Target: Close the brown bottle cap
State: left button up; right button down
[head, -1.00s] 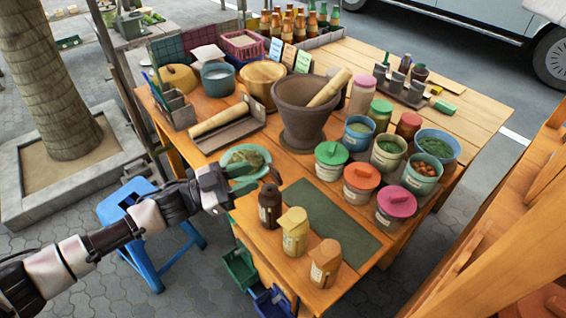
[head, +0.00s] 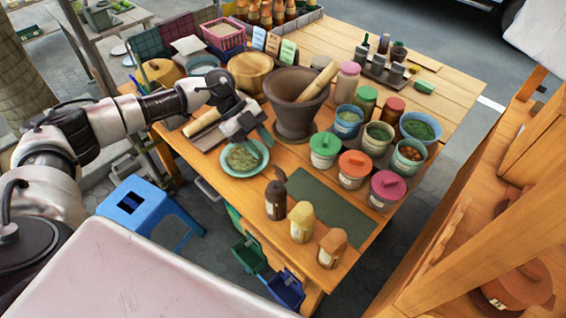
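The dark brown bottle (head: 275,203) stands upright near the table's front edge, left of the dark green mat. Its dark cap (head: 279,175) sticks up above the bottle's top and looks raised; the hinge is too small to make out. My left gripper (head: 250,137) is up and behind the bottle, apart from it, above the area between the green plate and the mortar. Its fingers look spread with nothing between them. My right gripper is not in view.
A yellow bottle (head: 302,222) and a tan bottle (head: 332,247) stand right of the brown one. The green plate (head: 245,158) and stone mortar (head: 295,100) are close to my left gripper. Lidded jars crowd the right side. The green mat (head: 325,205) is bare.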

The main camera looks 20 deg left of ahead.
aim_at(278, 168)
pick_arm(q)
jog(key=p+x, duration=0.1)
jog(key=x, duration=0.5)
jog(key=shift+s+d+f+p, duration=0.15)
jog(key=shift+d+f+p, duration=0.2)
jog(key=shift+d+f, duration=0.15)
jog(key=shift+c, duration=0.6)
grip_shut()
